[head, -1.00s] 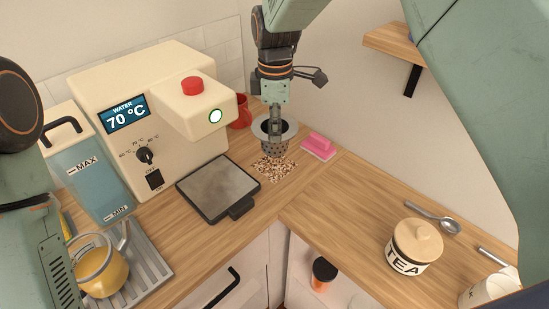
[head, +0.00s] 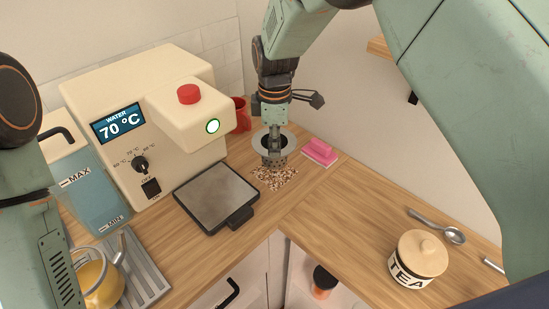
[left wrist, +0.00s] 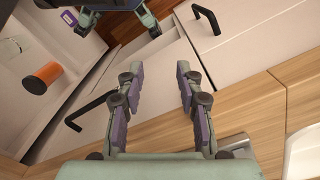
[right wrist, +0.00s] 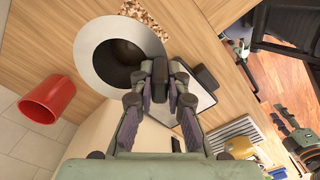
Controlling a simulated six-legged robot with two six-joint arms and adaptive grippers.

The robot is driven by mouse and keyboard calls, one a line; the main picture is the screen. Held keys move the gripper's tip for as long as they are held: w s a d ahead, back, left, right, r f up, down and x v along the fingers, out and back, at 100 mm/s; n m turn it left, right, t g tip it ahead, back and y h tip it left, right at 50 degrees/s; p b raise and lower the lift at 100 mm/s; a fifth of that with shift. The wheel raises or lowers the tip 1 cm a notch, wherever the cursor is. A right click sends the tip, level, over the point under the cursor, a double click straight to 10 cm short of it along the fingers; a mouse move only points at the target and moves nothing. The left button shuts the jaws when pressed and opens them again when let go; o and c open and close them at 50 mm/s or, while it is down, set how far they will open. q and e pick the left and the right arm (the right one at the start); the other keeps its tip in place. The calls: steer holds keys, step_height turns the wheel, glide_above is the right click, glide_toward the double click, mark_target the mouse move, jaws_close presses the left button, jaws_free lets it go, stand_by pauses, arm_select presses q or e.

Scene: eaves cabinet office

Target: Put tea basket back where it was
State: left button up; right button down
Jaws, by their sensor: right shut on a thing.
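The tea basket (head: 284,143) is a grey perforated metal cup with a wide flat rim. It is upright at the back of the counter, at the far edge of a speckled brown patch of loose bits (head: 275,179). I cannot tell whether its base touches the counter. In the right wrist view the rim (right wrist: 87,52) and dark inside show beside the shut fingertips (right wrist: 161,72). My left gripper (left wrist: 160,70) is open and empty, with the cabinet fronts beyond it.
The cream water machine (head: 150,120) stands left, with a dark-framed square plate (head: 215,192) before it. A red cup (head: 242,116) stands behind the basket, a pink block (head: 320,152) to its right. A TEA jar (head: 415,258), spoon (head: 440,227) and yellow kettle (head: 100,282) stand nearer.

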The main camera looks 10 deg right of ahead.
steer(key=shift+w+f, duration=0.2)
steer(key=shift+f, duration=2.25)
steer(key=shift+f, duration=0.25)
steer(key=c, duration=1.4)
jaws_free()
steer(key=shift+o, duration=0.3)
steer(key=shift+r, duration=0.1)
steer(key=shift+r, duration=0.1)
step_height(320, 180, up, 12)
steer(key=shift+b, duration=0.35)
